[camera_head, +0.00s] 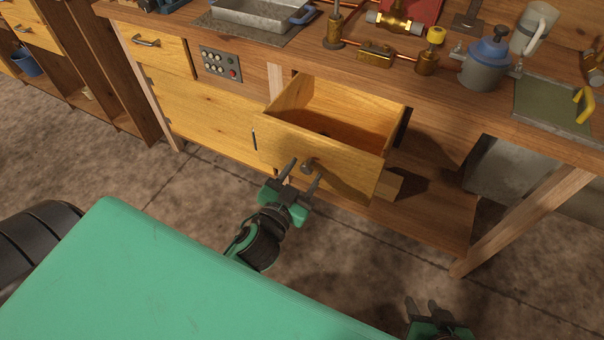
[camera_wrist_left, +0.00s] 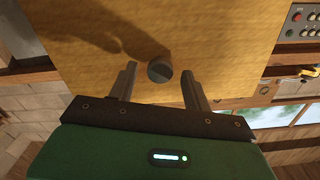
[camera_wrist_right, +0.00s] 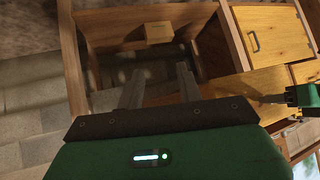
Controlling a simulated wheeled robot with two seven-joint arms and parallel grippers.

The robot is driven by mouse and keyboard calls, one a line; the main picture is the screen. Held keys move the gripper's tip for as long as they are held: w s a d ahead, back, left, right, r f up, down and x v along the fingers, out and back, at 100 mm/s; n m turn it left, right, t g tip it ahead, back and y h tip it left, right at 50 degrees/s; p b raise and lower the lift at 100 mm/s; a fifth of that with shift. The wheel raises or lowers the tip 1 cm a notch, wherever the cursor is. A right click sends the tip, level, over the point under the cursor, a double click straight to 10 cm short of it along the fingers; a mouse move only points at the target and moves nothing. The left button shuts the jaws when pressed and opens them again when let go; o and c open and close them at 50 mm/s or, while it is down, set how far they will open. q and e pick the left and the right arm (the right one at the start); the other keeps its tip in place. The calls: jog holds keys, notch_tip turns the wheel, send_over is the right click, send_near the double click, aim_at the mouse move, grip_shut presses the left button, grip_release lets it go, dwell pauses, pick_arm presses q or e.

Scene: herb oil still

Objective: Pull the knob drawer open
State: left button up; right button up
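The knob drawer (camera_head: 275,145) is a yellow wooden drawer under the bench, and it stands well out of its opening with its empty-looking inside visible. Its round dark metal knob (camera_head: 308,166) sits on the front panel; the knob also shows in the left wrist view (camera_wrist_left: 159,71). My left gripper (camera_head: 304,172) is at the drawer front with its fingers apart. The knob appears between the fingertips with gaps on both sides, not clamped. My right gripper (camera_head: 433,306) is open and empty, low at the bottom edge, away from the drawer.
The bench top (camera_head: 300,60) above carries a metal tray (camera_head: 262,14), brass fittings and a blue-grey pot (camera_head: 485,62). A bench leg (camera_head: 520,222) stands to the right. Another drawer with a bar handle (camera_head: 146,41) is at left. The floor before the bench is clear.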

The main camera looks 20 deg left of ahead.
pick_arm(q)
jog(key=shift+s+f, duration=0.1)
jog(key=shift+s, duration=0.35)
jog(key=s+b, duration=0.1)
jog(key=s, duration=1.2)
jog(key=shift+a, duration=0.25)
pick_arm(e)
jog(key=a, duration=0.1)
jog(key=a+t+y, duration=0.1)
jog(key=shift+w+a+f+t, duration=0.1)
jog(key=shift+w+a+t, duration=0.2)
jog(key=shift+a, duration=0.05)
jog(key=shift+w+r, duration=0.2)
jog(key=shift+w, duration=0.05)
